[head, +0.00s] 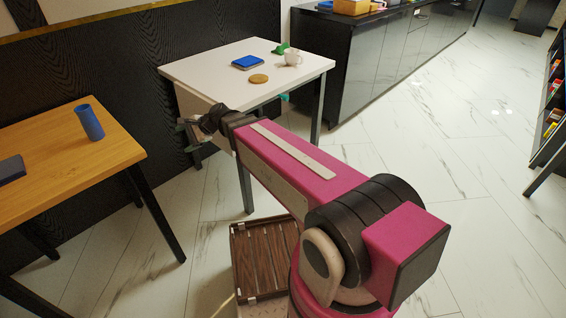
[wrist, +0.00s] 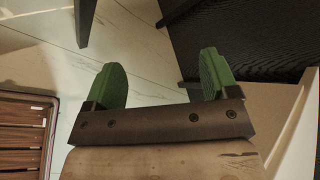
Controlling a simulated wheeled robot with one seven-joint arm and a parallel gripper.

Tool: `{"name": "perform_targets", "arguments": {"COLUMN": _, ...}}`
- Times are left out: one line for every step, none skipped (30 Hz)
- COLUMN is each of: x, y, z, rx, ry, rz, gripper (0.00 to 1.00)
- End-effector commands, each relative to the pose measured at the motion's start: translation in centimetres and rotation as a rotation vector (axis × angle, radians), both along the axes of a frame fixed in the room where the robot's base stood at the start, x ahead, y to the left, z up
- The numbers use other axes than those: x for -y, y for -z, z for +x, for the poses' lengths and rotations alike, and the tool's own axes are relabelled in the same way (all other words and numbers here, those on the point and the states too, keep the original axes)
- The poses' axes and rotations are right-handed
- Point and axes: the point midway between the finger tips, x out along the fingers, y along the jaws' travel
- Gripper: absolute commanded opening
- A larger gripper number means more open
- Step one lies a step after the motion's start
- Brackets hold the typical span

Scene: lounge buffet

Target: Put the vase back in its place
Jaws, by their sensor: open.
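A blue vase-like cylinder (head: 89,122) stands upright near the right end of the wooden table (head: 62,150) in the head view. My gripper (wrist: 162,78) is open in the wrist view, with its two green fingers apart and nothing between them. In the head view my gripper (head: 192,130) is beside the front left of the white table, to the right of the vase and well apart from it. The vase is not in the wrist view. No marked place for the vase can be made out.
The white table (head: 205,72) holds a blue flat box (head: 248,62), a round tan disc (head: 259,78), a white mug (head: 293,58) and a green item (head: 281,49). A dark counter (head: 375,65) stands behind. Floor at right is clear.

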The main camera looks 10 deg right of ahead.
Motion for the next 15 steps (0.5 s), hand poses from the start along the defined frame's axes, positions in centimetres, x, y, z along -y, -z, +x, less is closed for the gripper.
{"name": "perform_targets", "arguments": {"x": 3.6, "y": 1.7, "z": -0.5, "rx": 0.065, "ry": -0.045, "rz": -0.105, "gripper": 0.80}}
{"name": "perform_targets", "arguments": {"x": 5.4, "y": 2.7, "z": -0.7, "rx": 0.102, "ry": -0.079, "rz": -0.170, "gripper": 0.80}}
{"name": "perform_targets", "arguments": {"x": 8.0, "y": 4.0, "z": -1.0, "rx": 0.146, "ry": -0.129, "rz": -0.256, "gripper": 0.80}}
{"name": "perform_targets", "arguments": {"x": 9.9, "y": 4.9, "z": -1.3, "rx": 0.177, "ry": -0.169, "rz": -0.320, "gripper": 0.80}}
{"name": "perform_targets", "arguments": {"x": 11.9, "y": 5.7, "z": -1.6, "rx": 0.202, "ry": -0.211, "rz": -0.384, "gripper": 0.80}}
{"name": "perform_targets", "arguments": {"x": 14.6, "y": 6.8, "z": -2.1, "rx": 0.233, "ry": -0.268, "rz": -0.466, "gripper": 0.80}}
{"name": "perform_targets", "arguments": {"x": 16.6, "y": 7.5, "z": -2.6, "rx": 0.251, "ry": -0.316, "rz": -0.526, "gripper": 0.80}}
{"name": "perform_targets", "arguments": {"x": 18.6, "y": 8.3, "z": -3.1, "rx": 0.265, "ry": -0.363, "rz": -0.586, "gripper": 0.80}}
{"name": "perform_targets", "arguments": {"x": 21.1, "y": 9.1, "z": -3.8, "rx": 0.279, "ry": -0.428, "rz": -0.660, "gripper": 0.80}}
{"name": "perform_targets", "arguments": {"x": 23.0, "y": 9.6, "z": -4.3, "rx": 0.287, "ry": -0.475, "rz": -0.711, "gripper": 0.80}}
{"name": "perform_targets", "arguments": {"x": 24.7, "y": 10.1, "z": -4.8, "rx": 0.291, "ry": -0.524, "rz": -0.759, "gripper": 0.80}}
{"name": "perform_targets", "arguments": {"x": 26.9, "y": 10.6, "z": -5.5, "rx": 0.292, "ry": -0.582, "rz": -0.815, "gripper": 0.80}}
{"name": "perform_targets", "arguments": {"x": 28.3, "y": 10.9, "z": -6.0, "rx": 0.291, "ry": -0.626, "rz": -0.851, "gripper": 0.80}}
{"name": "perform_targets", "arguments": {"x": 29.7, "y": 11.2, "z": -6.4, "rx": 0.288, "ry": -0.665, "rz": -0.884, "gripper": 0.80}}
{"name": "perform_targets", "arguments": {"x": 31.1, "y": 11.4, "z": -6.9, "rx": 0.285, "ry": -0.713, "rz": -0.920, "gripper": 0.80}}
